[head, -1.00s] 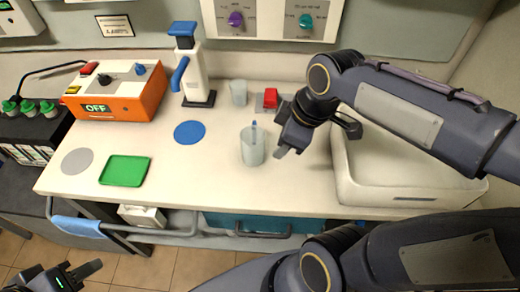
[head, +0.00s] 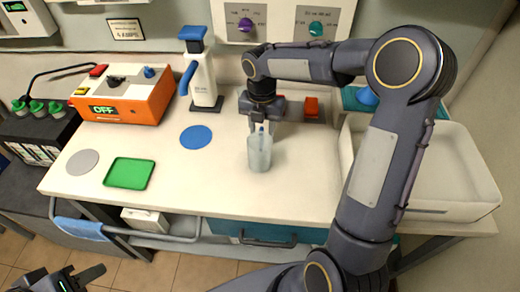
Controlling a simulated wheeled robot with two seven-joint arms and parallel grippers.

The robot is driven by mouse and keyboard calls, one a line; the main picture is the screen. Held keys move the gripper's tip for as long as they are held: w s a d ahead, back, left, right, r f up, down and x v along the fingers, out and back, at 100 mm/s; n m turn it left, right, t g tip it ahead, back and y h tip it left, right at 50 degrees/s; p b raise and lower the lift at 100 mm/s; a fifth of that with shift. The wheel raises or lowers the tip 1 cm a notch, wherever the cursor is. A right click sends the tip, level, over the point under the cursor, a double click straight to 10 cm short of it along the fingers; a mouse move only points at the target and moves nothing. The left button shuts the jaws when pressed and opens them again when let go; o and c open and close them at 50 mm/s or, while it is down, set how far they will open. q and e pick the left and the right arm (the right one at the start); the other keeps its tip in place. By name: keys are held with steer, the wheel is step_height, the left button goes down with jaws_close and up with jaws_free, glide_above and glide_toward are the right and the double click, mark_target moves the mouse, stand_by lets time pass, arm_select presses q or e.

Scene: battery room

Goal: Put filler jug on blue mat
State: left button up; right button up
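The white jug with a blue cap and blue handle (head: 204,80), which I take as the filler jug, stands upright on the bench behind the round blue mat (head: 196,137). The mat is bare. My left gripper (head: 72,282) is open and empty at the lower left, in front of the bench.
An orange box reading OFF (head: 128,97) stands left of the jug. A green tray (head: 129,173) and grey disc (head: 82,162) lie front left. A red block (head: 311,106) and a large white basin (head: 440,185) are at right. Bench between mat and beaker is clear.

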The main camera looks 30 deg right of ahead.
mark_target(260, 148)
steer(key=shift+f, duration=1.6)
steer(key=shift+c, duration=0.5)
jaws_close()
